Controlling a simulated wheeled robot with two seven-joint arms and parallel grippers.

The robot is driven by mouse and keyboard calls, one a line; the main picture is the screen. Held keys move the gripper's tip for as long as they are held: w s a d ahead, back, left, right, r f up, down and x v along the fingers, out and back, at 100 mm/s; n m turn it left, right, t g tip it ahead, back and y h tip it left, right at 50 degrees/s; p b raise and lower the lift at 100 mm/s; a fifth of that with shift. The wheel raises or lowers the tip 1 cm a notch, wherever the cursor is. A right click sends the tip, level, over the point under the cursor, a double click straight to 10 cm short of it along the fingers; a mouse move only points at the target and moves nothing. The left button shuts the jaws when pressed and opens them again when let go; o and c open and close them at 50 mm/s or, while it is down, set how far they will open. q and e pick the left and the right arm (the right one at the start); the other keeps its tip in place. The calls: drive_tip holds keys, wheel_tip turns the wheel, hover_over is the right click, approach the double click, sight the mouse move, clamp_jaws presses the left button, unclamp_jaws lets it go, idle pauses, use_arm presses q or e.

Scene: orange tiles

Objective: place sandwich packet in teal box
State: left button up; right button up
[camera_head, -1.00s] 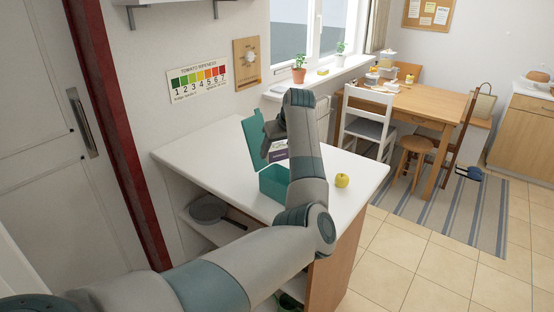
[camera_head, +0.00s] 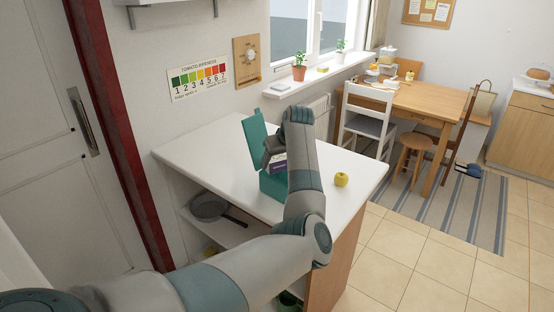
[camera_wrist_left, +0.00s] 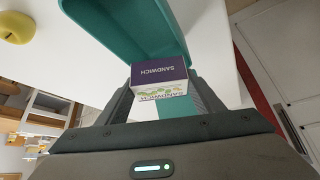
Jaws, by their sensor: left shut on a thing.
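The teal box (camera_head: 271,187) stands on the white counter with its lid (camera_head: 255,130) raised at the back. My forearm hides its right part. My left gripper (camera_head: 273,158) is over the box, shut on the sandwich packet (camera_head: 279,167), a small purple and white carton. In the left wrist view the packet (camera_wrist_left: 160,73) sits between the two fingers of the left gripper (camera_wrist_left: 162,92), its purple face marked SANDWICH. Teal surfaces of the box (camera_wrist_left: 130,35) show beside it there. I cannot tell whether the packet touches the box. My right gripper is not in view.
A yellow apple (camera_head: 341,180) lies on the white counter (camera_head: 215,150), right of the box; it also shows in the left wrist view (camera_wrist_left: 20,27). A dark pan (camera_head: 208,207) is on the shelf below. The left part of the counter is clear.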

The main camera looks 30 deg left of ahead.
use_arm(q)
drive_tip(key=shift+f, duration=0.4)
drive_tip(key=o, duration=1)
drive_tip(key=shift+o, duration=0.2)
drive_tip(key=shift+d+r, duration=0.1)
drive_tip(key=shift+r, duration=0.7)
drive_tip(key=b+v, duration=0.3)
drive_tip(key=v, duration=0.8)
drive_tip(key=shift+r, duration=0.25)
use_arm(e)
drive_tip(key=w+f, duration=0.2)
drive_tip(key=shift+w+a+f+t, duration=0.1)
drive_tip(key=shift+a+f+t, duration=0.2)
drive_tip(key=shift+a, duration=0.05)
use_arm(q)
drive_tip(key=shift+s+d, duration=0.1)
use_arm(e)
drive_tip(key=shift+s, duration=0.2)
